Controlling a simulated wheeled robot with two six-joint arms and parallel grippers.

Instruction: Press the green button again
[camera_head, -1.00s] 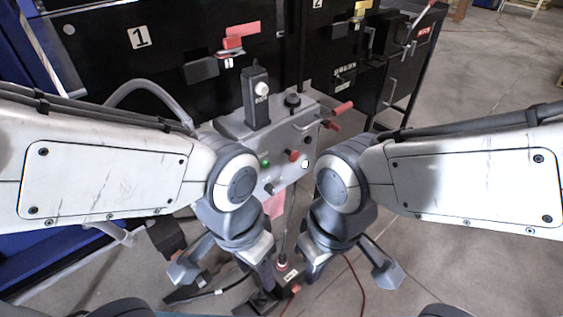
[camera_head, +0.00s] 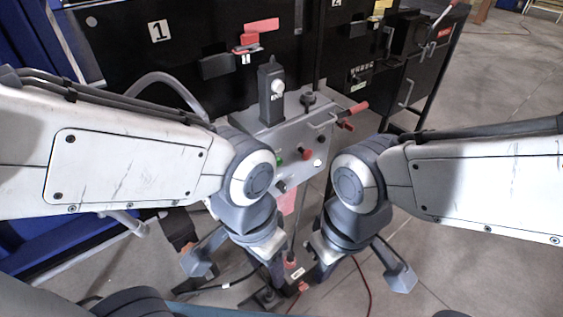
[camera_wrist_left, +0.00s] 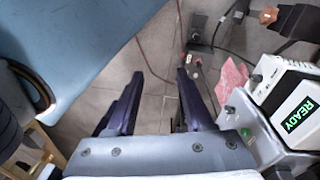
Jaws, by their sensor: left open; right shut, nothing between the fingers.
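The green button (camera_head: 280,161) sits on the front of the grey control panel (camera_head: 268,133), partly beside my left elbow in the head view. It also shows in the left wrist view (camera_wrist_left: 245,132) at the right, outside my fingers. My left gripper (camera_head: 278,277) hangs low in front of the panel, below the button and apart from it. In the left wrist view its fingers (camera_wrist_left: 160,75) are spread and empty. My right gripper (camera_head: 314,275) hangs low to the right of it, shut and holding nothing; its fingertips are hard to make out.
A red knob (camera_head: 306,153) and a white button (camera_head: 318,163) are right of the green one. A display reading READY (camera_wrist_left: 298,116) is close to my left gripper. A red-handled lever (camera_head: 356,111) sticks out at the panel's right. Black cabinets stand behind.

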